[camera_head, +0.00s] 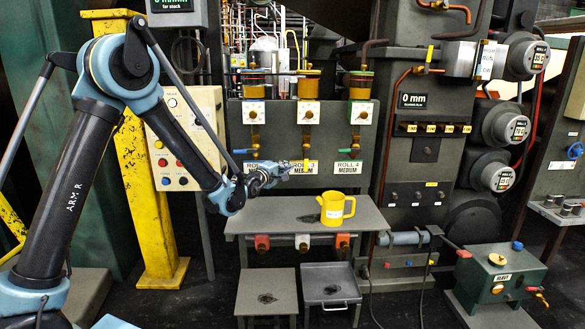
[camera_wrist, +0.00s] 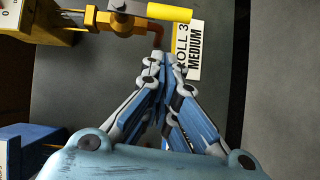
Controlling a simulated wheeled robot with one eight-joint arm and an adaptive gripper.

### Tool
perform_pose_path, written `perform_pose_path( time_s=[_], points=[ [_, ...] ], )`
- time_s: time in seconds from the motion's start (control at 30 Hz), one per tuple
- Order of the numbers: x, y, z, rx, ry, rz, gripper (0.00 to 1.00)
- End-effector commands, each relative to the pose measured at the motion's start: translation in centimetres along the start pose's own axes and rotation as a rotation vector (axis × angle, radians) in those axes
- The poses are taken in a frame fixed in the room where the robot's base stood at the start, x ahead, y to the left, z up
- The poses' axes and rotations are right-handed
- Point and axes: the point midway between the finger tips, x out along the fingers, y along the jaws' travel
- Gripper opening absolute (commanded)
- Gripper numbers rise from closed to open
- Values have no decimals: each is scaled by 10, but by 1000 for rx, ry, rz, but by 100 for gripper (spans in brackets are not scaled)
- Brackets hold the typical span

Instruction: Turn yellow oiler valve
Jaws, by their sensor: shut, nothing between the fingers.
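The yellow oiler valve has a yellow lever handle (camera_wrist: 168,12) and a brass body (camera_wrist: 122,24) at the top of the wrist view. In the head view its handle (camera_head: 303,162) shows small, under the middle oiler and by the ROLL 3 MEDIUM label. My gripper (camera_wrist: 167,58) is shut and empty, with its fingertips just below the handle in the wrist view. A small gap shows between the tips and the handle. In the head view my gripper (camera_head: 282,172) is at the panel, just left of the ROLL 3 label. Whether it touches the panel I cannot tell.
A blue-handled valve (camera_head: 247,151) is to the left and a green-handled valve (camera_head: 356,146) to the right. The ROLL 3 label (camera_wrist: 194,50) is beside my fingertips. A yellow pitcher (camera_head: 333,209) stands on the grey shelf (camera_head: 275,217) below.

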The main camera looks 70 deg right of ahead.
Motion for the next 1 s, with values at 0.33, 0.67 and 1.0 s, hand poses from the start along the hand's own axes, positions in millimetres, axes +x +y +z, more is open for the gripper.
perform_pose_path(
  time_s=[0.33,0.67,1.0],
  points=[
    [9,0,9,2,0,-1,0],
    [19,0,20,2,0,-2,0],
    [25,0,26,0,2,-2,0]
  ],
)
